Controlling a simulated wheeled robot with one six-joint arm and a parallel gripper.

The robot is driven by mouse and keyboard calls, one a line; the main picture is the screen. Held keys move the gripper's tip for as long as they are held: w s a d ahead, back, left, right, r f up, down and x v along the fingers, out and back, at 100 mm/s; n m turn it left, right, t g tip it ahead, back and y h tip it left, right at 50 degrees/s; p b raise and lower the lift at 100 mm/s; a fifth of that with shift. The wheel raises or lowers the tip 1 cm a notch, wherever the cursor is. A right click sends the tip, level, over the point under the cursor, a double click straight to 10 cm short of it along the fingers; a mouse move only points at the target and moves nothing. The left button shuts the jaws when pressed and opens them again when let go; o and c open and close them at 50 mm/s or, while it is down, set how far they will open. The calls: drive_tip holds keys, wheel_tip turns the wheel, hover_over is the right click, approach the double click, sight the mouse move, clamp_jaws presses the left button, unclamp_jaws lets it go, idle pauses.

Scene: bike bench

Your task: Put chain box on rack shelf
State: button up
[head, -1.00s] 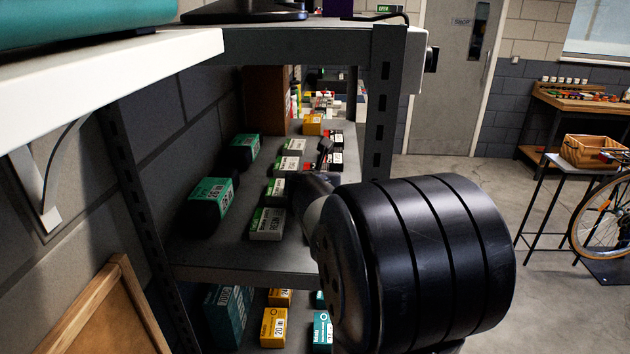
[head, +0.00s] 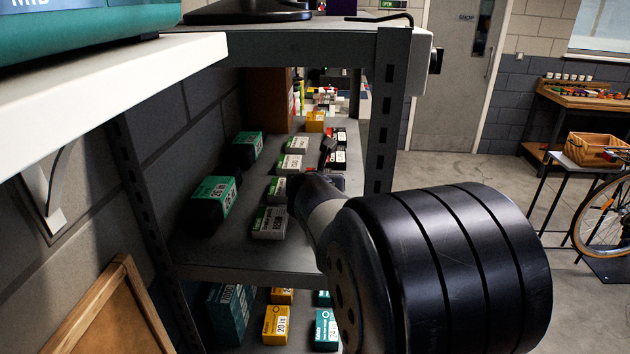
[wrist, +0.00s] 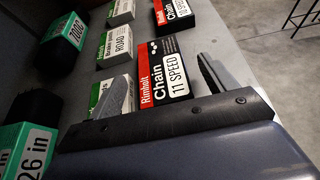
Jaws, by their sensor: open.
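The chain box (wrist: 165,78), black, white and red and marked "Rimholt Chain 11 SPEED", sits on the rack shelf (head: 215,255) in the wrist view. My gripper (wrist: 160,70) is open, with one finger on each side of this box; I cannot tell whether either finger touches it. Another black, white and red chain box (wrist: 174,12) lies farther along the same row. In the head view my own arm hides most of the gripper and the near chain box.
Green-and-white brake boxes (wrist: 118,42) stand in a row close left of the chain boxes. Black-and-green tyre boxes (head: 214,200) are nearer the wall. A rack post (head: 383,110) rises at the shelf's right, and an upper shelf (head: 300,42) lies above.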

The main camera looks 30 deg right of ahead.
drive_tip(key=v, duration=1)
drive_tip(key=shift+r, duration=0.2)
